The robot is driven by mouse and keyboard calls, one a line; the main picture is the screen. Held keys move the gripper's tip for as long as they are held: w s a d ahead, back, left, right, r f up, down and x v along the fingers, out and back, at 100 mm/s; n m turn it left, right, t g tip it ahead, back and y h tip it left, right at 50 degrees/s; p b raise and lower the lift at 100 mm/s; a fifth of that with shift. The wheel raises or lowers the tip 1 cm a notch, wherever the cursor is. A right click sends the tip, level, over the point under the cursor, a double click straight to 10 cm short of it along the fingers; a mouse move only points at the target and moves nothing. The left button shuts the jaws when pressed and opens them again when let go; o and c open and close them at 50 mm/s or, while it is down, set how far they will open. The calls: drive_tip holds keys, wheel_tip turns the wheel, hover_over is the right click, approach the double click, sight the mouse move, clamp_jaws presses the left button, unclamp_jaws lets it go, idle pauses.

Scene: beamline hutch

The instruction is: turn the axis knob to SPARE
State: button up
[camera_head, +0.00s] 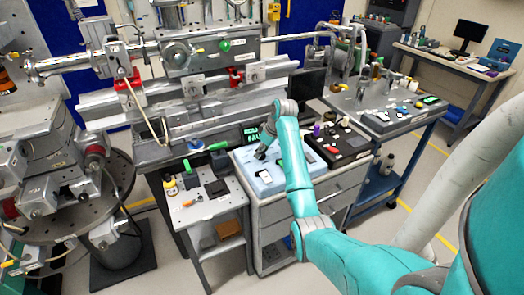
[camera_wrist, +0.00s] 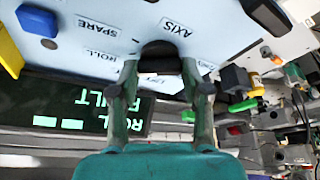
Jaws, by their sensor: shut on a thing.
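The axis knob (camera_wrist: 159,52) is dark and round on a pale blue panel (camera_wrist: 225,22), under the AXIS label (camera_wrist: 177,27) in the wrist view. My gripper (camera_wrist: 160,72) has its two fingers around the knob, shut on it. The SPARE label (camera_wrist: 97,28) and ROLL label (camera_wrist: 100,56) lie left of the knob. Other labels near the fingers are partly hidden. The knob's pointer cannot be made out. In the head view my gripper (camera_head: 262,153) is over the pale blue panel (camera_head: 268,186) on the grey cabinet; the knob is mostly hidden there.
A dark display (camera_wrist: 75,115) with green text reading ROLL and FAULT stands beside the panel. A blue button (camera_wrist: 38,20) and a yellow part (camera_wrist: 8,42) are at the left. A black control box (camera_head: 343,147) sits right of the panel, and a small side table (camera_head: 210,208) left.

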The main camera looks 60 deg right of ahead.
drive_tip(key=m, duration=0.2)
drive_tip(key=m+h, duration=0.1)
drive_tip(key=m, duration=0.1)
drive_tip(key=shift+a+g+h, duration=0.15)
drive_tip(key=shift+g+h, duration=0.15)
drive_tip(key=shift+w+m+g+h, duration=0.1)
drive_tip(key=shift+m+g+h, duration=0.3)
drive_tip(key=shift+m, duration=1.5)
drive_tip(key=o, duration=1.2)
drive_tip(key=shift+c, duration=0.2)
drive_tip(key=shift+a+r, duration=0.1)
drive_tip(key=v, duration=1.1)
drive_tip(key=shift+a+r, duration=0.25)
drive_tip(key=shift+a, duration=0.05)
